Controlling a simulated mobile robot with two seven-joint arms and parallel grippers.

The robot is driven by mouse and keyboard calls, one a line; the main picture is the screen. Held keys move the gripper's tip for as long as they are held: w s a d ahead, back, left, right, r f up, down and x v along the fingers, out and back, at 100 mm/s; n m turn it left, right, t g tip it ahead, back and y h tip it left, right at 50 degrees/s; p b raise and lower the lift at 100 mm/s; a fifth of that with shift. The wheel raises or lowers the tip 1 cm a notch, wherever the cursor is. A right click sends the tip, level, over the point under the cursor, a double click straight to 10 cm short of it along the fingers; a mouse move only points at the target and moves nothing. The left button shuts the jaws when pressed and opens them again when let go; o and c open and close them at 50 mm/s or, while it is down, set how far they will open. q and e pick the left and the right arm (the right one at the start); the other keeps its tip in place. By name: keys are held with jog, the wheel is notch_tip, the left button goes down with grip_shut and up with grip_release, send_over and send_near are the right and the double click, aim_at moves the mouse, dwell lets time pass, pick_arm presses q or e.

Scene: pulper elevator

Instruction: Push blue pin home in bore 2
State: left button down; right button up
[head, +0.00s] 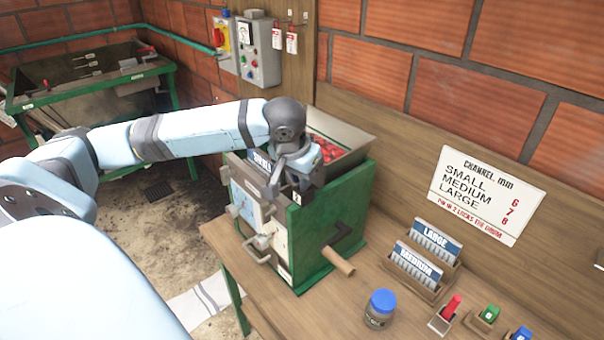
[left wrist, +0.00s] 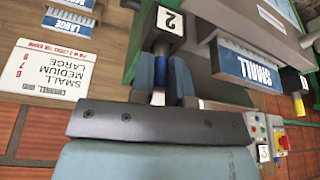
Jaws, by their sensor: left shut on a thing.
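My left gripper (head: 294,188) is at the upper front corner of the green pulper housing (head: 322,240), with my arm coming in from the left. In the left wrist view the gripper (left wrist: 160,92) is shut on the blue pin (left wrist: 175,74), which shows between its fingers. The pin is right beside the block tagged 2 (left wrist: 168,24); the tag also shows in the head view (head: 297,198). The fingers and wrist hide the bore mouth, so I cannot tell how deep the pin sits. My right gripper is in neither view.
A SMALL plate (left wrist: 248,68) is close beside the gripper. A crank handle (head: 338,262) sticks out of the housing's front. On the wooden bench (head: 330,312) stand LARGE (head: 436,238) and MEDIUM (head: 419,262) racks, a blue-lidded jar (head: 380,308) and a red piece (head: 451,306).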

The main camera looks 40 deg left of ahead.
pick_arm(q)
jog(key=c, duration=1.1)
grip_release()
jog(key=b+v, duration=0.1)
jog(key=v, duration=1.1)
jog(key=shift+w+r, duration=0.1)
